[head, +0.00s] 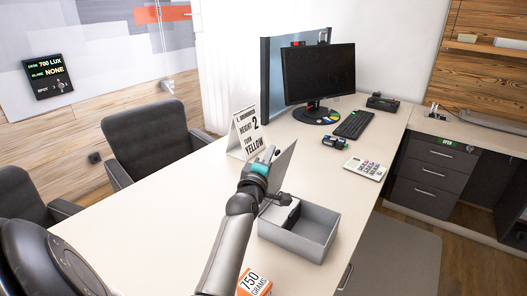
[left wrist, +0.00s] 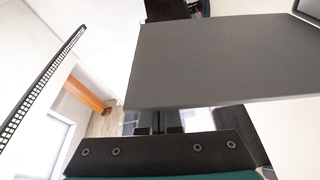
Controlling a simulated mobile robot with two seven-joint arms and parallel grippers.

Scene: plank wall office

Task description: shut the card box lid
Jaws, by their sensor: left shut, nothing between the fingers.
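The card box (head: 321,235) is an open grey box near the table's front right edge. Its grey lid (head: 284,165) stands up steeply from the box's left side. Something white (head: 288,212) shows inside. My left gripper (head: 268,156), with teal parts, is at the lid's left, outer side, close against it; I cannot tell whether they touch. In the left wrist view the lid (left wrist: 220,60) is a large dark panel just beyond my left fingers (left wrist: 155,122), partly covering their ends. The left fingers are shut and empty. My right gripper is out of view.
A sign (head: 246,132) stands just behind the left gripper. An orange and white 750 grams block (head: 255,282) lies in front of the box. A calculator (head: 363,168), keyboard (head: 353,125) and monitor (head: 318,75) are farther back. The table's left part (head: 150,220) is clear.

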